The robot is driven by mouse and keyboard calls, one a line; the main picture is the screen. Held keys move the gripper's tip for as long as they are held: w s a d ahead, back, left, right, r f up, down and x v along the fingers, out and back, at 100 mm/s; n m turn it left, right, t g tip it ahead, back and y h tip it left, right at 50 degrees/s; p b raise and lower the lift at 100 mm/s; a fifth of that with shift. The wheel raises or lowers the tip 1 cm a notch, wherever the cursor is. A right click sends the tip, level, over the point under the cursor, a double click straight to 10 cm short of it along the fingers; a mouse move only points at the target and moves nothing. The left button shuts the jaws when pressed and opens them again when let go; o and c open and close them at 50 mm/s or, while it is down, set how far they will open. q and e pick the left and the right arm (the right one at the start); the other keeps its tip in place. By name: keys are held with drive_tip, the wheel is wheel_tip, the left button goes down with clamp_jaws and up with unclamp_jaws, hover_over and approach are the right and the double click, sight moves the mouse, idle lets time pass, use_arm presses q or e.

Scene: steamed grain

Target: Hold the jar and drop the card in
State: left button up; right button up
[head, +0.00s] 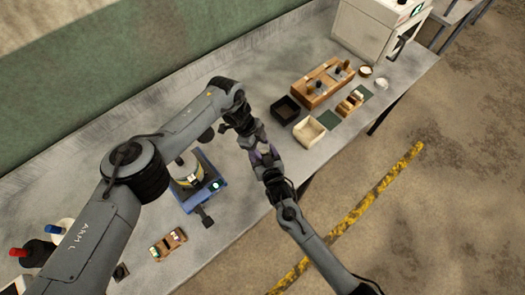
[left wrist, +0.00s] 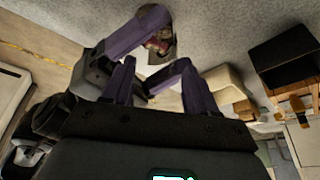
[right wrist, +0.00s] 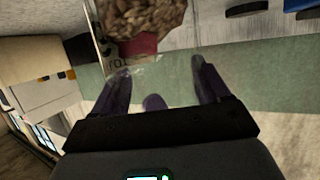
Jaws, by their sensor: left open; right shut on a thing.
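A clear jar (right wrist: 145,20) with brown grain in it shows at the top of the right wrist view. Its mouth also shows in the left wrist view (left wrist: 160,43). My right gripper (head: 267,158) is shut on the jar and holds it above the bench's front edge. My left gripper (head: 256,147) is open and empty, close beside the right one. A red and white lettered patch (right wrist: 138,44) shows at the jar; I cannot tell whether it is the card or a label. In the head view the grippers mostly hide the jar.
A dark open box (head: 286,109), a cream box (head: 309,131) and a wooden rack (head: 318,88) stand right of the grippers. A blue device (head: 202,190) with a round vessel stands left. A wooden tray (head: 167,243) lies nearer. The bench between the left arm and the dark box is partly clear.

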use_arm(q)
drive_tip(key=shift+s+a+f, duration=0.25)
drive_tip(key=shift+s+f, duration=0.05)
drive_tip(key=shift+f, duration=0.2)
drive_tip(key=shift+s+a+f, duration=0.25)
drive_tip(key=shift+f, duration=0.25)
use_arm(e)
drive_tip(key=shift+w+d+r, duration=0.15)
drive_tip(key=shift+w, duration=0.15)
drive_tip(key=shift+d, duration=0.1)
use_arm(q)
drive_tip(key=w+d+v, duration=0.1)
drive_tip(key=v, duration=0.8)
drive_tip(key=shift+r, duration=0.55)
use_arm(e)
drive_tip(key=shift+s+a+f, duration=0.2)
drive_tip(key=shift+s, duration=0.2)
use_arm(q)
drive_tip(key=shift+d, duration=0.15)
use_arm(e)
drive_tip(key=o, duration=1.3)
drive_tip(key=shift+c, duration=0.2)
